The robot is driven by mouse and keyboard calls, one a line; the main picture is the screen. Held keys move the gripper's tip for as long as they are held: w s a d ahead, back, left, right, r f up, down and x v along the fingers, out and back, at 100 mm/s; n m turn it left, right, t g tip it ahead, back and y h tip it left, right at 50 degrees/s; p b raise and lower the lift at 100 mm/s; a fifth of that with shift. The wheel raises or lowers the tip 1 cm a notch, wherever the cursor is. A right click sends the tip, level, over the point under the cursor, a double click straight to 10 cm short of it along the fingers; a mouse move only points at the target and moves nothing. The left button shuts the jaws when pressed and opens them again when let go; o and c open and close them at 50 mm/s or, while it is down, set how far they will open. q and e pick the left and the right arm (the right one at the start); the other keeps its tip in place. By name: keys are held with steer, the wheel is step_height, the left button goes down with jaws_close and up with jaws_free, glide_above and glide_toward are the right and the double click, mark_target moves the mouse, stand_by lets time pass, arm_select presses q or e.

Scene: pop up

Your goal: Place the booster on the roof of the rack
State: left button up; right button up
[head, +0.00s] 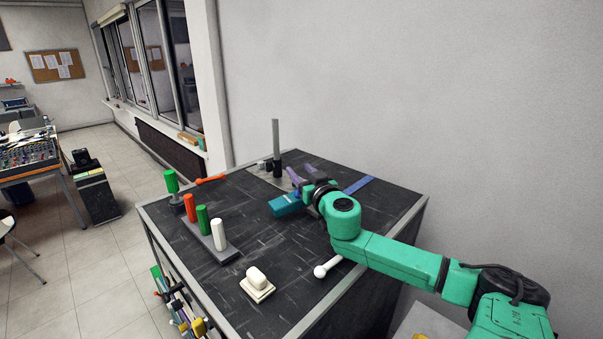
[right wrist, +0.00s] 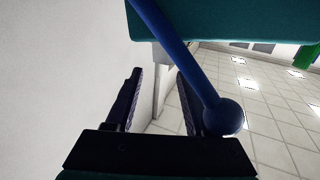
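My right gripper (head: 301,174) is over the back part of the black table top, its two purple fingers pointing up and apart. In the right wrist view its dark fingers (right wrist: 160,100) stand apart with nothing between their tips. A teal block (head: 287,205) is beside the gripper, low and to its left. A teal body (right wrist: 230,18) and a blue ball-ended rod (right wrist: 190,62) show in the right wrist view, the rod crossing in front of the right finger. I cannot tell which thing is the booster or the rack. My left gripper is out of view.
A grey tray (head: 222,252) holds red, green and white cylinders. A green-topped piece (head: 171,182), red rod (head: 209,179), cream block (head: 258,281) and white ball-ended rod (head: 325,267) lie around. A grey post (head: 276,140) stands at the back. The table's middle is clear.

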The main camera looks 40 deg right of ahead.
steer(key=shift+f, duration=0.35)
steer(key=shift+w+a+r+p, duration=0.1)
steer(key=shift+r+p, duration=0.55)
steer(key=shift+r, duration=0.05)
steer(key=shift+s+a+f, duration=0.1)
steer(key=shift+s+f, duration=0.1)
steer(key=shift+f, duration=0.1)
steer(key=b+v, duration=0.1)
steer(key=v, duration=0.6)
steer(key=shift+r+b, duration=0.35)
steer(key=shift+r, duration=0.1)
